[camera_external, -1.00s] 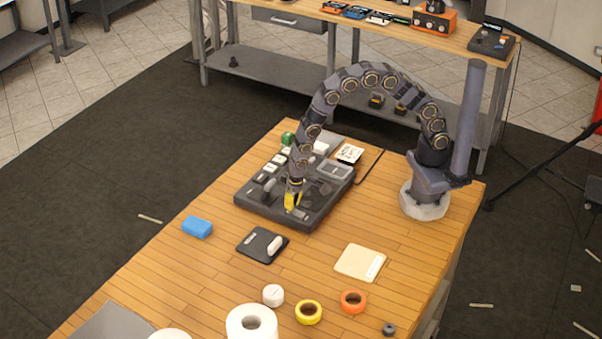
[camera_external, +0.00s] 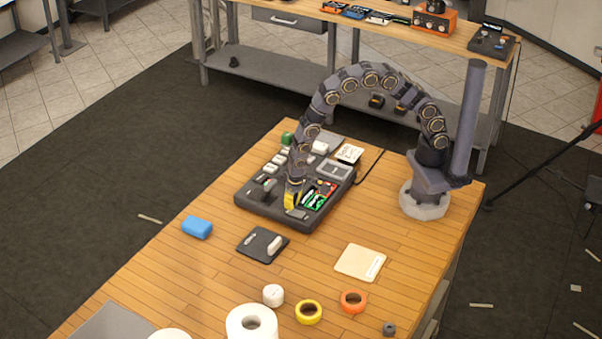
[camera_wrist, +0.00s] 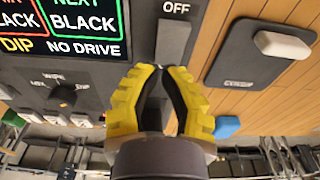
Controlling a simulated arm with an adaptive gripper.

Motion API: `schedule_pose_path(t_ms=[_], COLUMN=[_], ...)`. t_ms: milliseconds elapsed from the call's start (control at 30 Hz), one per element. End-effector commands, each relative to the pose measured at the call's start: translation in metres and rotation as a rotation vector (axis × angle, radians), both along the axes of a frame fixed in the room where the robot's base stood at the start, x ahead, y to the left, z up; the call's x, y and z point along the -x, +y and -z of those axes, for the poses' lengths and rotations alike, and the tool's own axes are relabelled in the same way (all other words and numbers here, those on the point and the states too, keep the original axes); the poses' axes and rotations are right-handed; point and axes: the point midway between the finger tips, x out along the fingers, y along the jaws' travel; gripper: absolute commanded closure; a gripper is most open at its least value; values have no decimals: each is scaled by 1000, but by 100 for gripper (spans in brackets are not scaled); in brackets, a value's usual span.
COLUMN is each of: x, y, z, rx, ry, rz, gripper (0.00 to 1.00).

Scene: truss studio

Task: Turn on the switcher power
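The switcher (camera_external: 244,207) is a dark console on the wooden table, with rows of keys and knobs. Its small screen (camera_external: 319,195) is lit in red, green and white; in the wrist view the screen (camera_wrist: 84,22) reads "NEXT BLACK", "DIP" and "NO DRIVE". A grey power switch (camera_wrist: 174,42) sits beside the screen, under the word "OFF"; it also shows in the external view (camera_external: 298,214). My gripper (camera_external: 291,205) has yellow fingers and is at the switch. In the wrist view its tips (camera_wrist: 165,69) are together and empty; whether they touch the switch is unclear.
A blue block (camera_external: 197,227), a cream plate (camera_external: 357,262) and several tape rolls, one yellow (camera_external: 308,312), lie around. The table between them is clear.

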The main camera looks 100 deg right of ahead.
Motion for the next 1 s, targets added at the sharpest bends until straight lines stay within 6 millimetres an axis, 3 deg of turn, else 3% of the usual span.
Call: schedule_pose_path(t_ms=[567,667,1000], x=[-1,-4,-9], y=[0,-2,-8], z=[-14,-28,-104], rx=[0,0,-2], ry=[-3,-9,-4], rz=[1,1,2], gripper=[100,100,100])
